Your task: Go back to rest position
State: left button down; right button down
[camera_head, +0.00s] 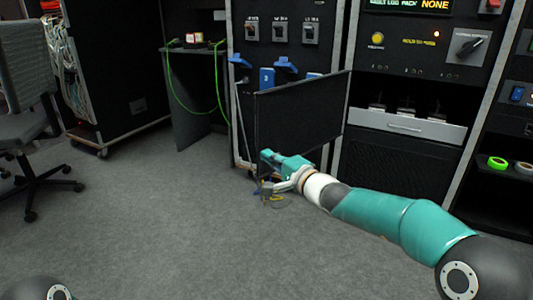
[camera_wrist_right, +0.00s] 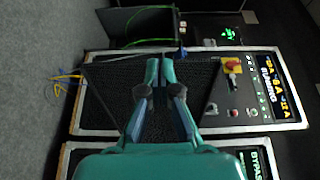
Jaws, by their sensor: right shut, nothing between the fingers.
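My right gripper (camera_head: 268,170) is at the end of the teal and white right arm, which reaches in from the lower right. It is in front of the black panel (camera_head: 300,120) that stands out from the rack. In the right wrist view its two teal fingers (camera_wrist_right: 159,68) are together, with nothing between them. They overlap the dark mesh panel (camera_wrist_right: 118,92) in that view; I cannot tell whether they touch it. My left gripper is out of view; only a rounded joint of mine shows at the lower left.
A yellow cable (camera_head: 272,200) lies by the rack's foot near the right gripper. Blue-handled connectors (camera_head: 286,66) are on the rack above. A drawer (camera_head: 408,124) juts out to the right. An office chair (camera_head: 30,130) stands at the left. The carpet (camera_head: 160,220) between is clear.

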jog(key=s+d+f+n+g+h+p, duration=0.15)
jog(key=s+f+g, duration=0.35)
jog(key=f, duration=0.9)
jog(key=s+d+f+n+g+h+p, duration=0.1)
jog(key=s+d+f+g+p, duration=0.15)
jog(key=s+f, duration=0.8)
jog(key=s+d+f+n+g+h+p, duration=0.1)
jog(key=s+f+n+g, duration=0.2)
jog(key=s+f, duration=0.5)
jog(key=s+d+f+n+g+h+p, duration=0.1)
jog(key=s+f+n+g, duration=0.15)
jog(key=s, duration=0.85)
jog(key=s+d+f+n+g+h+p, duration=0.1)
jog(key=s+d+f+n+g+h, duration=0.15)
jog(key=s+f, duration=0.55)
notch_tip(320, 180, up, 40)
jog(key=a+m+t+y+p, duration=0.1)
jog(key=a+p, duration=0.1)
jog(key=p, duration=3.5)
jog(key=shift+s+r+p, duration=0.15)
jog(key=shift+r+p, duration=0.05)
jog(key=shift+p, duration=0.2)
